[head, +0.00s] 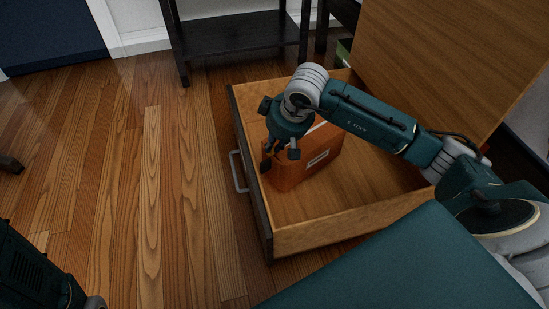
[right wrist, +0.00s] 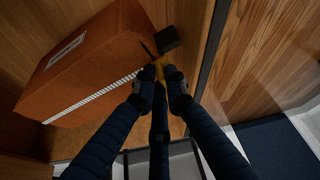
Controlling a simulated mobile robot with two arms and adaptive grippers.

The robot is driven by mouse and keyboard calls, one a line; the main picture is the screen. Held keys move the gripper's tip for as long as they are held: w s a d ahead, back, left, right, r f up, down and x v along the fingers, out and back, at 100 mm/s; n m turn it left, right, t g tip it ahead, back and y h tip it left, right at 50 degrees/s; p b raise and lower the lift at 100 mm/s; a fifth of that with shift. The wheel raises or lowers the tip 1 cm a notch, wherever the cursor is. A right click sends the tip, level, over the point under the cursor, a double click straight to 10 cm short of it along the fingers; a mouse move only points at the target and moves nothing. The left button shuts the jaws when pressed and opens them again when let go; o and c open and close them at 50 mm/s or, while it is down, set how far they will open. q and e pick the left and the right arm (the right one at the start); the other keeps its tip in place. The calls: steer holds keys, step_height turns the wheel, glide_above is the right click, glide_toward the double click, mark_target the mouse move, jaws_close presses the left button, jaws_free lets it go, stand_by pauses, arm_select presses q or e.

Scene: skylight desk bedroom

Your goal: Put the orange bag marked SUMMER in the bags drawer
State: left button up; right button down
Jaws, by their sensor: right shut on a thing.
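The orange bag (head: 308,164) is inside the open wooden drawer (head: 350,217), near its front panel. It has a white label on its side; the word is too small to read. In the right wrist view the bag (right wrist: 88,68) shows its zipper edge and label. My right gripper (head: 281,157) is low in the drawer at the bag's front end. It is shut on a small yellow-orange tab (right wrist: 162,66) at the bag's end. I cannot tell whether the bag rests fully on the drawer floor. My left gripper is not in view.
The drawer's front panel has a grey handle (head: 238,172). A wooden panel (head: 440,60) rises behind the drawer at the right. A dark shelf stand (head: 240,38) stands beyond it.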

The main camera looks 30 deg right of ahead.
mark_target(274, 153)
steer(key=shift+f, duration=0.25)
steer(key=shift+f+b, duration=1.05)
steer(key=shift+f, duration=0.7)
steer(key=c, duration=1.8)
jaws_free()
